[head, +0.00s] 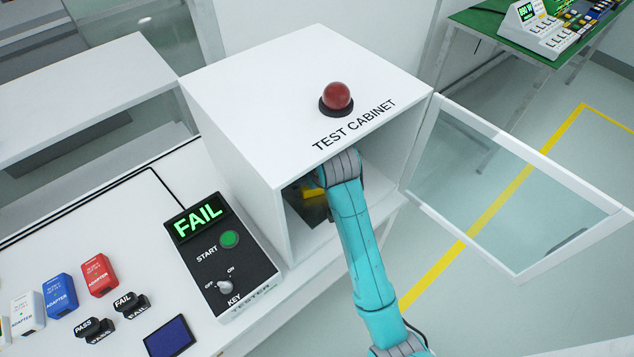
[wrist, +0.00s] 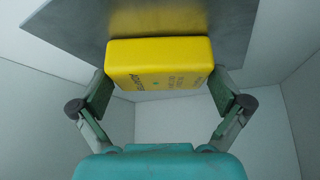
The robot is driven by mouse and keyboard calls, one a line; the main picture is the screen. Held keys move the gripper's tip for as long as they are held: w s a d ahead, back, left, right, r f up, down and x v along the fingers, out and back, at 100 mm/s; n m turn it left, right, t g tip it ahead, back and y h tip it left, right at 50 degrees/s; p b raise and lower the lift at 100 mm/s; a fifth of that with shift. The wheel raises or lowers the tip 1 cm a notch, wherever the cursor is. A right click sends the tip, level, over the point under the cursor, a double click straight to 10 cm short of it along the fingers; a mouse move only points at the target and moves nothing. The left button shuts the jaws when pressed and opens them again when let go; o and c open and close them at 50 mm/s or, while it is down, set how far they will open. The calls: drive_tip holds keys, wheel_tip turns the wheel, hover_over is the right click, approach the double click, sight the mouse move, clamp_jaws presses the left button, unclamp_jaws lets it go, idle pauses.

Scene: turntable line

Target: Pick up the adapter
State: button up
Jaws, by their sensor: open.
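A yellow adapter (wrist: 160,62) with printed text lies on a dark grey plate in the test cabinet (head: 312,88). In the head view a part of the yellow adapter (head: 314,191) shows through the cabinet's opening, beside my arm. My gripper (wrist: 158,88) is open in the wrist view, with one finger on each side of the adapter's near part. Whether the fingers touch it cannot be told. In the head view my gripper is hidden inside the cabinet.
The cabinet's glass door (head: 510,190) stands open at the right. A tester (head: 222,258) showing FAIL stands at the left. Red (head: 98,275), blue (head: 60,296) and white (head: 27,312) adapters stand on the bench, near PASS and FAIL stamps. Cabinet walls enclose my gripper closely.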

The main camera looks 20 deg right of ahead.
drive_tip(key=shift+f, duration=0.1)
drive_tip(key=shift+c, duration=0.3)
drive_tip(key=c, duration=1.1)
drive_tip(key=shift+w, duration=0.1)
